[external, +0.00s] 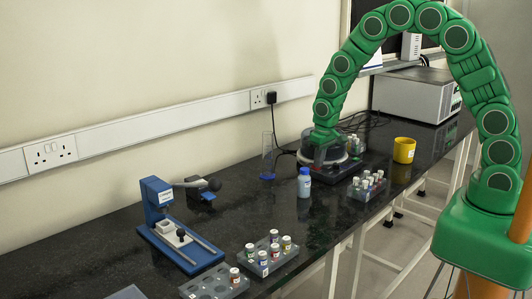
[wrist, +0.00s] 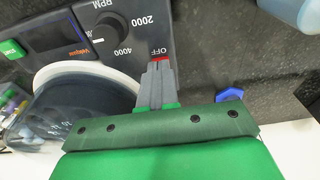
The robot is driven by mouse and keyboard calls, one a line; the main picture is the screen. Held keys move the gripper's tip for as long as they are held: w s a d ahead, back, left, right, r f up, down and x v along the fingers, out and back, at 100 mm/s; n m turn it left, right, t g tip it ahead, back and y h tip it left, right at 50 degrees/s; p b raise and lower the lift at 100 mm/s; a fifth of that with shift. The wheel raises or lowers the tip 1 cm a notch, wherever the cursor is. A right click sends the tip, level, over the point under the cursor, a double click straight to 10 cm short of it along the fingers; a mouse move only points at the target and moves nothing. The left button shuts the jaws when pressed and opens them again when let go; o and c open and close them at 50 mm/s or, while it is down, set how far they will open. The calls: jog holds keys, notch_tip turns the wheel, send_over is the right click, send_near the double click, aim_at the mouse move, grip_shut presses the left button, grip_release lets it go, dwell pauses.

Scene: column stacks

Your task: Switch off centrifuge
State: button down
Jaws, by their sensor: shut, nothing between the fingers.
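The centrifuge stands on the dark bench in the external view (external: 333,172), a dark body with a pale rim, partly hidden by the end of my arm. In the wrist view its grey front panel (wrist: 135,42) shows an RPM knob (wrist: 112,40) with marks 2000 and 4000, a green START button (wrist: 12,49) and a small display (wrist: 67,28). A red OFF button (wrist: 160,60) lies right at my fingertips, mostly covered by them. My gripper (wrist: 160,68) is shut and empty, its grey fingers together. Whether they touch or press the button I cannot tell.
A blue-capped bottle (external: 304,183) and a tube rack (external: 367,187) stand close to the centrifuge. A clear cylinder (external: 267,158) is behind, left. A yellow cup (external: 404,150) is to the right. A blue device (external: 180,240) and another rack (external: 268,256) are at front left.

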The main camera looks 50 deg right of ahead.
jog(key=shift+s+f, duration=0.3)
jog(key=shift+f, duration=0.5)
jog(key=shift+w+r, duration=0.5)
jog(key=shift+w, duration=0.3)
jog(key=shift+w+f, duration=0.1)
jog(key=shift+w, duration=0.2)
jog(key=shift+w+r, duration=0.15)
jog(key=shift+r, duration=0.3)
jog(key=s+r, duration=0.3)
jog(key=r, duration=1.1)
jog(key=shift+s, duration=0.3)
jog(key=shift+w+f, duration=0.1)
jog(key=shift+w, duration=0.05)
